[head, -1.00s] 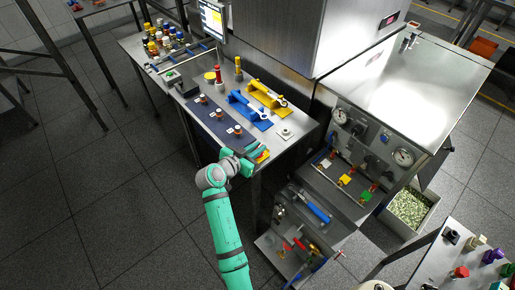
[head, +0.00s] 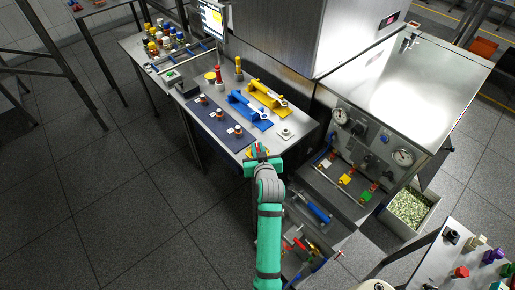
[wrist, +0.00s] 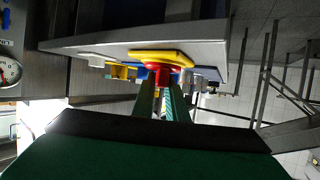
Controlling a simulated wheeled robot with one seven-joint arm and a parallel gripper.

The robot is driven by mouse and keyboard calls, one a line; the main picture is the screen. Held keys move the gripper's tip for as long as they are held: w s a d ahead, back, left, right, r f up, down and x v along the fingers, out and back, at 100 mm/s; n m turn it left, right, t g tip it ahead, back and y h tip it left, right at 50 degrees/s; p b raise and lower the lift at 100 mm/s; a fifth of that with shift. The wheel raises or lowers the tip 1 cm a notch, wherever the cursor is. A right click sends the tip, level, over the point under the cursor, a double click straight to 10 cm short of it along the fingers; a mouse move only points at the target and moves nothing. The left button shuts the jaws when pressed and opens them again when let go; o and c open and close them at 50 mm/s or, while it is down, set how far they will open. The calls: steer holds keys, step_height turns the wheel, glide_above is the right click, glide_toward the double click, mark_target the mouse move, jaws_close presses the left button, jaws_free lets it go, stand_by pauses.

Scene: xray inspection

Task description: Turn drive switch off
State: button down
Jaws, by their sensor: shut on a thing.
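A red knob (wrist: 160,68) on a yellow plate (wrist: 172,54), which looks like the drive switch, sits at the bench's front edge in the wrist view. My gripper (wrist: 164,88) is shut on the red knob, with its two fingers reaching up to it. In the head view my gripper (head: 262,160) is at the near corner of the bench (head: 288,148) and mostly covers the switch; only a bit of yellow shows. The knob's turned position cannot be read.
Blue (head: 248,112) and yellow (head: 268,96) handled fixtures stand on the bench behind my gripper. A dark strip with several small knobs (head: 220,113) lies to their left. A steel panel with gauges (head: 403,157) stands to the right.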

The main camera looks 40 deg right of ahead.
steer(key=n+t+y, duration=0.1)
steer(key=n+y, duration=0.3)
steer(key=y, duration=0.1)
steer(key=shift+d+f+n+y, duration=0.1)
steer(key=shift+n+y, duration=0.2)
steer(key=shift+n, duration=0.1)
steer(key=shift+n+y, duration=0.8)
steer(key=shift+y, duration=0.1)
steer(key=shift+f, duration=0.1)
steer(key=c, duration=1.8)
jaws_free()
steer(key=shift+o, duration=0.2)
steer(key=shift+s+r, duration=0.3)
steer(key=shift+s, duration=0.2)
steer(key=v, duration=0.9)
steer(key=shift+s, duration=0.45)
